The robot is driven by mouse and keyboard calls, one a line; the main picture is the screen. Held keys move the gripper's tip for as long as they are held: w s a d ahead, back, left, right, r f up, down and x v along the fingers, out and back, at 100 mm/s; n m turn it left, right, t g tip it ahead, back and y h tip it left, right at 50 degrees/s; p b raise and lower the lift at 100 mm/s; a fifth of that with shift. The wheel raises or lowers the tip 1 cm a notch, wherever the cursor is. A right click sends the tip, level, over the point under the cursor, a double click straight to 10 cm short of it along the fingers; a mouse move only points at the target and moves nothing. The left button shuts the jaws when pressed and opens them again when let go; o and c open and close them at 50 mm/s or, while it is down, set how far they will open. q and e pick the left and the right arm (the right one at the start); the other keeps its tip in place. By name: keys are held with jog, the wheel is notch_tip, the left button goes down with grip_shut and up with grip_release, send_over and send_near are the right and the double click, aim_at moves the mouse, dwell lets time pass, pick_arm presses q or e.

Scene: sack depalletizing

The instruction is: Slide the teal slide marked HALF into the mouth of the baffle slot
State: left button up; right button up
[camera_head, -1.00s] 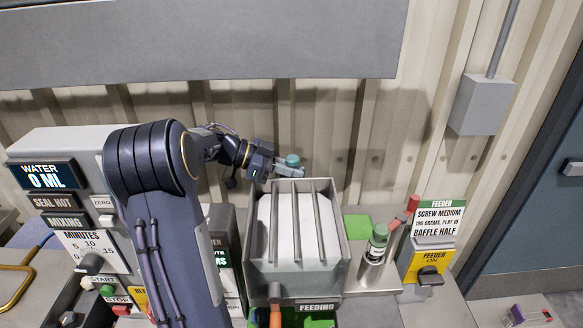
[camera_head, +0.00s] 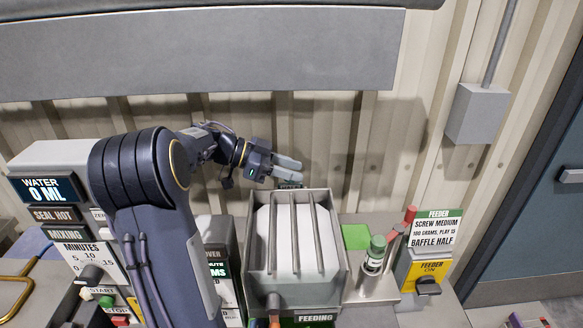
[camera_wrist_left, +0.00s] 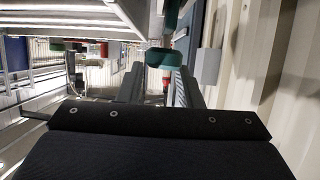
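My left gripper (camera_head: 288,165) is behind the grey barred hopper (camera_head: 342,262), near the wall, with its fingers pointing right. Its two fingers show apart, with a gap between them in the left wrist view (camera_wrist_left: 158,88). In the head view only a small dark teal edge (camera_head: 290,184) shows under the fingers at the hopper's back rim. The slot mouth and the HALF marking are hidden. My right gripper is not in view.
The corrugated wall (camera_head: 330,140) is close behind the gripper. A control panel (camera_head: 48,188) stands left.

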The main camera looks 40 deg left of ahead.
pick_arm(q)
jog(key=s+d+r, duration=0.8)
jog(key=s+r, duration=0.1)
jog(key=s, duration=0.1)
jog(key=shift+d, duration=0.25)
jog(key=shift+f, duration=0.1)
